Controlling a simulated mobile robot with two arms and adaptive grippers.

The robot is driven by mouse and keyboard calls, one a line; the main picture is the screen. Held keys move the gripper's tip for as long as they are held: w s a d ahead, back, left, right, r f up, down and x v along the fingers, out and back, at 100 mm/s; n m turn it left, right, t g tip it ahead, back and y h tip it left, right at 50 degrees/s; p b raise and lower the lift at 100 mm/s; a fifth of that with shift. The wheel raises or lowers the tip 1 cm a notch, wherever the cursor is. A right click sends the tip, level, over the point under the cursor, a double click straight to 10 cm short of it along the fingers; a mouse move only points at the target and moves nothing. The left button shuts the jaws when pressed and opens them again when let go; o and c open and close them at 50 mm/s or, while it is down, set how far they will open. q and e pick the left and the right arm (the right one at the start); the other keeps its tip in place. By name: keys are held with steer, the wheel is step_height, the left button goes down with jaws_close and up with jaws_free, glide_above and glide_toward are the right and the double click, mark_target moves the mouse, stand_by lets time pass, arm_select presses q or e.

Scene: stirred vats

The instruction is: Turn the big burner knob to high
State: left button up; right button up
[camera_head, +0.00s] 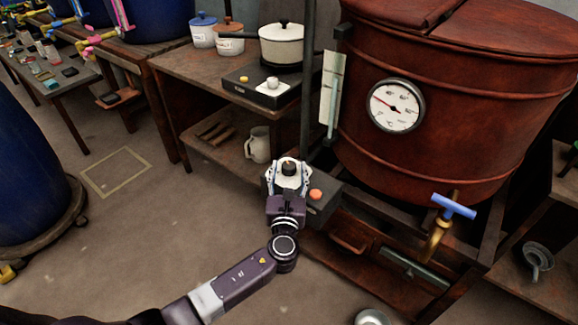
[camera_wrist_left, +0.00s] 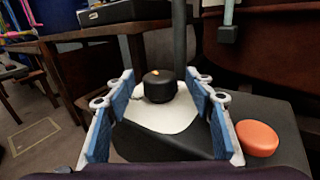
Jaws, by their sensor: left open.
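The big burner knob (camera_head: 289,168) is a black round knob with a small orange mark. It sits on a white dial plate on the dark control box (camera_head: 325,203) at the foot of the red-brown vat (camera_head: 470,110). In the left wrist view the knob (camera_wrist_left: 159,87) stands ahead between the two blue finger pads, with a gap on each side. My left gripper (camera_head: 289,166) is open around the knob and looks not to touch it. The orange mark is at the knob's far side in the wrist view. My right gripper is not in view.
An orange button (camera_head: 316,194) sits on the box close beside my left gripper. A dark upright post (camera_head: 307,80) stands just behind. A wooden bench (camera_head: 190,68) holds a small hotplate (camera_head: 262,88) with a pot (camera_head: 282,45). The floor to the left is mostly clear.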

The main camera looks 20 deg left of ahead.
arm_select(q)
steer(key=v, duration=1)
